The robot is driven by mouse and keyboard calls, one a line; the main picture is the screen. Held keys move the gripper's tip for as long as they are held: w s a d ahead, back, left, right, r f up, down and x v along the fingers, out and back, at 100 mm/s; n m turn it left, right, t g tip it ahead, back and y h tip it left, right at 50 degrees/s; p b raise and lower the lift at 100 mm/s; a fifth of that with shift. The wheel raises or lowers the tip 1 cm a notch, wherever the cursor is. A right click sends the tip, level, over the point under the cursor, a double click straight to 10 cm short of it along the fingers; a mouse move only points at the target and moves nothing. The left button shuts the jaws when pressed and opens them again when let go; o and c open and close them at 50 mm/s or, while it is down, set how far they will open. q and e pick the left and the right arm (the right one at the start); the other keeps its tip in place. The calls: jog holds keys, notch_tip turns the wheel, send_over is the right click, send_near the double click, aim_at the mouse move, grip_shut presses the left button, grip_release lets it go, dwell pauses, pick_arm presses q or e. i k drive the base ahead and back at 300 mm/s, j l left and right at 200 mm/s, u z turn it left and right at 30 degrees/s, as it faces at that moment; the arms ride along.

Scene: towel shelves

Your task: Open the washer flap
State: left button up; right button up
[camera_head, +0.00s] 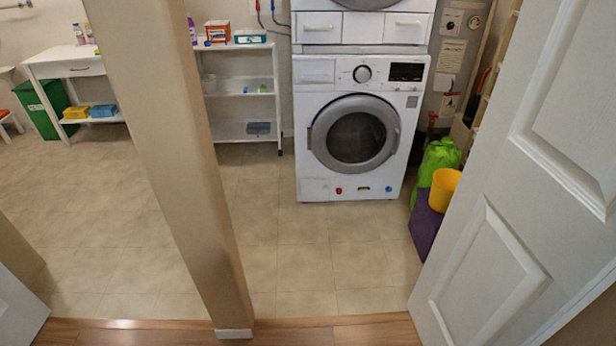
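The white washer (312,188) stands on the tiled floor beyond a doorway, in the upper middle of the head view. Its round flap (322,118) has a wide grey rim and dark glass (357,137). The flap looks closed, flat against the washer's front. A dial (362,74) and a dark display (406,71) sit on the panel above it. A second white machine (362,28) is stacked on top, partly cut off by the frame. Neither of my grippers is in view.
A white door (530,190) stands open on the right, and a beige post (165,130) rises at left. The floor (310,245) before the washer is clear. White shelves (240,95) stand left.

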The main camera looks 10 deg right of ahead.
aim_at(318, 189)
jog(key=i+l+u, duration=0.2)
jog(key=i+l, duration=0.2)
jog(key=i, duration=0.15)
jog(key=i+l+u, duration=0.2)
jog(key=i+l, duration=0.3)
jog(key=i+l+u, duration=0.15)
jog(key=i+l, duration=0.35)
jog(key=i+l+u, duration=0.2)
jog(key=i+l, duration=0.25)
jog(key=l, duration=0.3)
